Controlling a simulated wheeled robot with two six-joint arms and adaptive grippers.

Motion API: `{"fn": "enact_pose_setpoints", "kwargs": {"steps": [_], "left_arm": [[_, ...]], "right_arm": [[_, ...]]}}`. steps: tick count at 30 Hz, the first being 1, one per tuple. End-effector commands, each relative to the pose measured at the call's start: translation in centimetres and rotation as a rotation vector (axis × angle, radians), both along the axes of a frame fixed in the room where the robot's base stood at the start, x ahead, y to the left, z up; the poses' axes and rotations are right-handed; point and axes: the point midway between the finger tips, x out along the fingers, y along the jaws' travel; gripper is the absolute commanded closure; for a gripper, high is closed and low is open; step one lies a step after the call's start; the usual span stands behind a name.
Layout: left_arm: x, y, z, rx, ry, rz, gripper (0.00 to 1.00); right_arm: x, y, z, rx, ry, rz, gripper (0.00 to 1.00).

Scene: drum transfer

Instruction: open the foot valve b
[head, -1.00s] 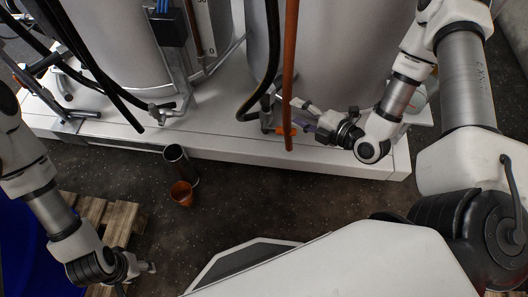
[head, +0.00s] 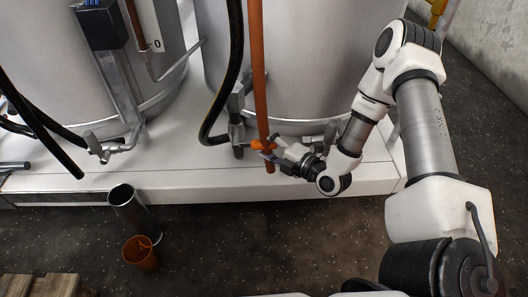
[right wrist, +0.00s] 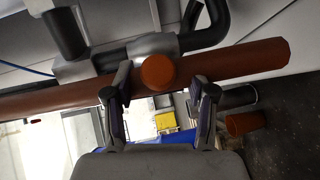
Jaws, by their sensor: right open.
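The orange valve handle (head: 261,145) sits on a grey metal fitting (head: 237,132) at the foot of the right-hand drum (head: 310,60). In the right wrist view the handle shows end-on as an orange round knob (right wrist: 157,72), with the grey fitting (right wrist: 150,44) behind it. My right gripper (head: 275,153) comes to it from the right, close to the handle. In the right wrist view the fingers of my right gripper (right wrist: 159,88) are open, one on each side of the knob. Whether a finger touches it I cannot tell. My left gripper is out of view.
An orange-brown pipe (head: 257,70) hangs right by the handle and crosses the wrist view (right wrist: 240,61). A black hose (head: 236,60) runs to the fitting. A metal cylinder (head: 130,207) and an orange cup (head: 140,252) stand on the floor. A second drum stands left.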

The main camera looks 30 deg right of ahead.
Motion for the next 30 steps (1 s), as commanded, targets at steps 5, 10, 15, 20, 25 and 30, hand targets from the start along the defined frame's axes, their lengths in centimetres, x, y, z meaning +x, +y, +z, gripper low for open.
{"fn": "enact_pose_setpoints", "kwargs": {"steps": [5,10,15,20,25,30], "left_arm": [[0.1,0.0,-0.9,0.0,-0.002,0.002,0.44],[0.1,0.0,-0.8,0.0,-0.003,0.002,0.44],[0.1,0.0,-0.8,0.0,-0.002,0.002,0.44],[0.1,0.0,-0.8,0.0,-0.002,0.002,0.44],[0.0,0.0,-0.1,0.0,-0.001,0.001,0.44],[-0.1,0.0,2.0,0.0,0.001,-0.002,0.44]], "right_arm": [[1.3,0.3,-0.2,-0.001,0.0,-0.001,0.44],[1.3,0.3,-0.1,-0.001,0.001,-0.002,0.44],[1.3,0.3,-0.1,0.0,0.001,-0.001,1.0],[1.3,0.3,-0.1,0.0,0.001,-0.001,1.0],[1.3,0.3,0.2,-0.011,0.008,0.0,1.0],[1.3,0.4,1.1,-0.054,0.034,0.001,1.0]]}}
